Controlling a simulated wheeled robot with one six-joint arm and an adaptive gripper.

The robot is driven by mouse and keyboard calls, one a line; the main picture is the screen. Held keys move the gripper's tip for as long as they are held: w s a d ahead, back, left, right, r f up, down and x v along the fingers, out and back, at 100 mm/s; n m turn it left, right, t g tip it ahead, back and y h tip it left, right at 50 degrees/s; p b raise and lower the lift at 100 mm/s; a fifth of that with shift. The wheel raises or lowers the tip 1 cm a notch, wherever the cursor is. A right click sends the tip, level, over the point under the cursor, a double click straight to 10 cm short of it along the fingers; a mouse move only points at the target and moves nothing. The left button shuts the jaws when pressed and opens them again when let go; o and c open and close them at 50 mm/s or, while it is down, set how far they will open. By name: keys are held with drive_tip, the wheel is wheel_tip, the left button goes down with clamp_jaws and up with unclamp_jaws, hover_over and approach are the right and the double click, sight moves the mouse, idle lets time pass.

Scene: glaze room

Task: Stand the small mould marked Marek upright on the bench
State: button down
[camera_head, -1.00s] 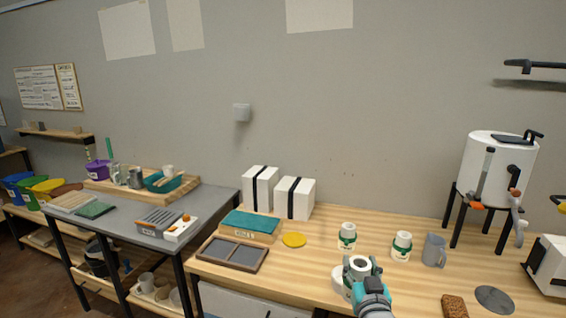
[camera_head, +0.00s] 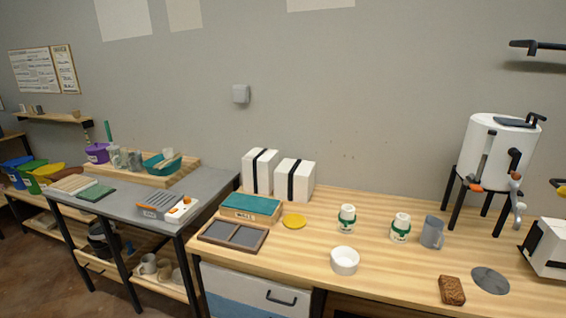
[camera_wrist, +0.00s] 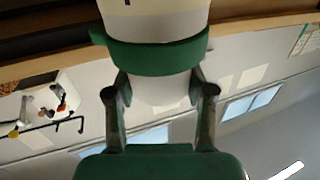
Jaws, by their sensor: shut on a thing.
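My gripper (camera_wrist: 158,88) is in the wrist view only, with its two fingers shut on a white, round-bodied piece with a green band (camera_wrist: 150,57). A small dark mark shows at the picture's top edge, but I cannot read it, so the name Marek is not confirmed. The held piece's far end is cut off. Two similar small white pieces with green bands stand upright on the wooden bench (camera_head: 390,262) in the head view, a left one (camera_head: 347,218) and a right one (camera_head: 400,228). Their markings are too small to read.
A white open dish (camera_head: 344,261) stands near the bench's front edge. A grey mug (camera_head: 432,233), brown sponge (camera_head: 452,290), grey disc (camera_head: 490,280), yellow disc (camera_head: 294,221) and divided tray (camera_head: 233,235) lie around. Bare bench shows right of the dish.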

drive_tip(key=s+f, duration=0.9)
drive_tip(key=f, duration=0.2)
drive_tip(key=shift+s+d+f, duration=0.25)
drive_tip(key=shift+s+f, duration=0.1)
